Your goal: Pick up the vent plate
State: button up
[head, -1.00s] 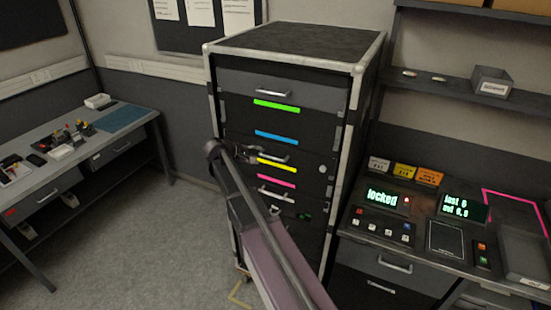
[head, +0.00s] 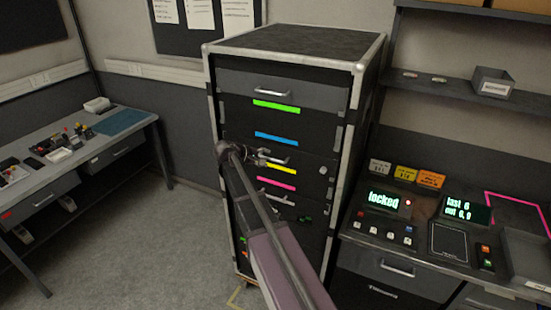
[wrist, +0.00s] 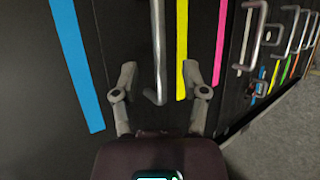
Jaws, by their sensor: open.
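A tall black rack (head: 348,120) with metal edges stands in the middle of the head view. Its front has panels marked by green (head: 276,106), blue (head: 276,139), yellow (head: 281,168) and pink (head: 276,185) strips. I cannot tell which part is the vent plate. My gripper (head: 264,156) is at the rack front, near the bar handle (head: 273,160) between the blue and yellow strips. In the wrist view my gripper (wrist: 160,80) is open, and the bar handle (wrist: 158,45) appears between its fingers. I cannot tell whether they touch it.
More handles (wrist: 257,35) line the rack beyond the pink strip in the wrist view. A console desk (head: 400,250) with a display reading "locked" (head: 384,199) stands right. A workbench (head: 70,160) with small items stands left. Grey floor (head: 170,245) is open between workbench and rack.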

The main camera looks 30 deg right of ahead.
aim_at(273, 157)
jog(key=shift+b+x, duration=0.45)
jog(key=shift+x, duration=0.85)
grip_shut()
